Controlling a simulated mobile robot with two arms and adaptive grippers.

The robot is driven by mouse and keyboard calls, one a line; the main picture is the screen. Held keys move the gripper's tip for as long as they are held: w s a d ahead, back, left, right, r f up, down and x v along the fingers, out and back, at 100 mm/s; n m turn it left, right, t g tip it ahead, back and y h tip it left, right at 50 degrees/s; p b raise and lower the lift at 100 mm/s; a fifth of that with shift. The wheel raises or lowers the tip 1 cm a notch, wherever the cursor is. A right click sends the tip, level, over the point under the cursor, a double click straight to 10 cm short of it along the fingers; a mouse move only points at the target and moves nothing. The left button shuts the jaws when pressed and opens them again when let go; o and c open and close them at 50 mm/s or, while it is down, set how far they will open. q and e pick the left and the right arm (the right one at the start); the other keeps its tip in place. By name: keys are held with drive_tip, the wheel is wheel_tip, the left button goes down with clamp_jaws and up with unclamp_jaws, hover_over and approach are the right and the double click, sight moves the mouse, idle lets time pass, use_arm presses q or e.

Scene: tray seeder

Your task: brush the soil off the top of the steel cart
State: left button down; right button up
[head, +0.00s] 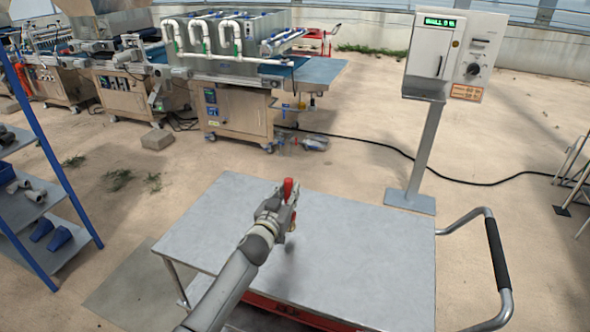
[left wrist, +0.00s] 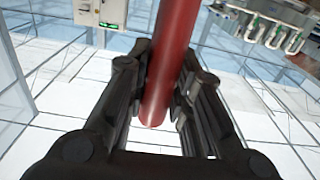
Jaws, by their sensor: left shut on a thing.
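The steel cart (head: 360,255) stands in front of me with its flat grey top mostly bare. My left gripper (head: 278,208) is over the middle of the top, shut on a red handle (head: 289,187), which I take to be the brush. In the left wrist view, the red handle (left wrist: 170,65) runs between the two dark fingers (left wrist: 165,95). The bristles cannot be made out. A small dark smudge (head: 290,246) shows on the top beside the gripper; whether it is soil or shadow I cannot tell. My right gripper is not in view.
The cart's push handle (head: 497,255) rises at its right end. A control box on a post (head: 425,130) stands behind the cart. A blue-framed shelf (head: 40,205) is at the left, and the seeder machine (head: 235,105) is at the back. A cable (head: 400,152) crosses the floor.

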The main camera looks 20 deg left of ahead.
sight(287, 184)
use_arm(q)
drive_tip(key=r, duration=0.1)
drive_tip(key=r+p, duration=0.2)
drive_tip(key=shift+d, duration=0.25)
drive_tip(key=shift+a+r, duration=0.1)
drive_tip(key=shift+r, duration=0.25)
drive_tip(key=shift+a+p, duration=0.1)
drive_tip(key=shift+p, duration=0.25)
